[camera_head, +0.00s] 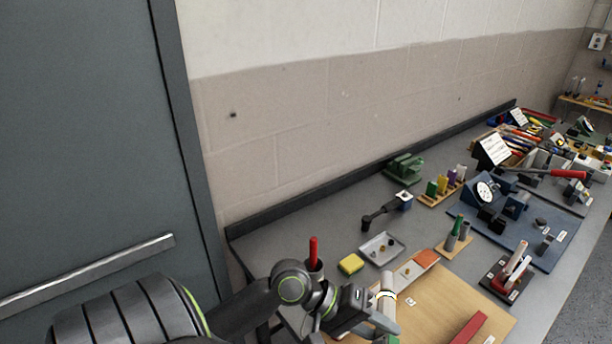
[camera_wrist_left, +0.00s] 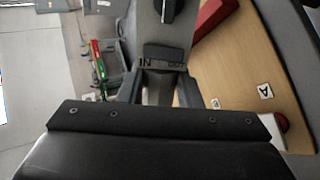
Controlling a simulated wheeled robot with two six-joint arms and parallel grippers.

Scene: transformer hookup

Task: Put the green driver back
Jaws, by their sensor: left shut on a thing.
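My left gripper (camera_head: 368,314) is low in the head view, over the near part of the bench. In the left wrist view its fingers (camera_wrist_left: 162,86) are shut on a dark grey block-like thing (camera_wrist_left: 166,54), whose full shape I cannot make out. A green-topped driver-like thing (camera_head: 457,224) stands upright in a small wooden stand (camera_head: 447,248), apart from the gripper. A green handle (camera_wrist_left: 100,68) shows in a grey rack at the left of the wrist view. A green piece (camera_head: 391,340) shows at the bottom edge below the gripper. My right gripper is not in view.
A white cylinder with a yellow band (camera_head: 387,303) is close beside the gripper. A red handle (camera_head: 314,250) stands in a dark cup. A yellow sponge (camera_head: 351,264), a metal tray (camera_head: 381,248) and a wooden board (camera_head: 440,300) are around it. The wall and door bound the left.

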